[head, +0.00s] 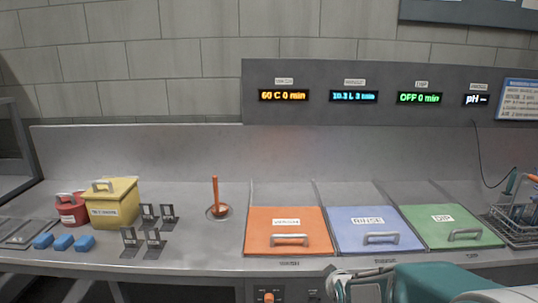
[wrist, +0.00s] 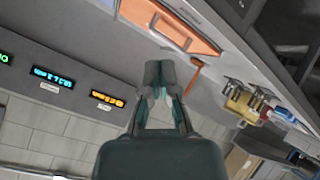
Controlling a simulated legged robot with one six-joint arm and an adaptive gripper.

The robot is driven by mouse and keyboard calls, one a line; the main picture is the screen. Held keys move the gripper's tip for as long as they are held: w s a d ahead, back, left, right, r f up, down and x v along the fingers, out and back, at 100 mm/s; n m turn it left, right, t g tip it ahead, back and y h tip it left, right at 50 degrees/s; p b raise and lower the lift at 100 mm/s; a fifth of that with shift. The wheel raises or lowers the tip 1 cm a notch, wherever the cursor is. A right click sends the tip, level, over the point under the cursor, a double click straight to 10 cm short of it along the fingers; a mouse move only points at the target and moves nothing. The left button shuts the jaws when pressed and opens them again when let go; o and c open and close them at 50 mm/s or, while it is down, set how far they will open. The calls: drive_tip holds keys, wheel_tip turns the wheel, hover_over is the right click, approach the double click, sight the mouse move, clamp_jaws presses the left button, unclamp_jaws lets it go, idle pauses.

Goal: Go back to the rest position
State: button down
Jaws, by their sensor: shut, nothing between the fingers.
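My gripper (wrist: 160,72) is in the middle of the wrist view. Its two fingertips are together and nothing is between them. The wrist picture is tilted and nearly upside down. In it, the fingertips appear in front of the grey back panel, near the orange lid (wrist: 172,28), and they look apart from everything. In the head view, part of my teal arm (head: 440,284) shows low at the right, in front of the counter edge. My fingertips cannot be made out there.
The counter holds closed orange (head: 286,243), blue (head: 372,241) and green (head: 450,219) lids with handles. An orange upright handle (head: 215,192) stands left of them. A yellow box (head: 112,204), a red pot (head: 70,210), several blue blocks (head: 64,243) and black clips (head: 131,240) are further left. A wire basket (head: 516,232) is at right.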

drive_tip(key=s+r+m+g, duration=0.2)
drive_tip(key=s+r+m, duration=0.1)
drive_tip(key=s, duration=1)
drive_tip(key=s+r+m+g, duration=0.3)
drive_tip(key=s+r, duration=0.3)
drive_tip(key=s, duration=0.8)
drive_tip(key=shift+r+m, duration=0.2)
drive_tip(key=shift+m, duration=0.6)
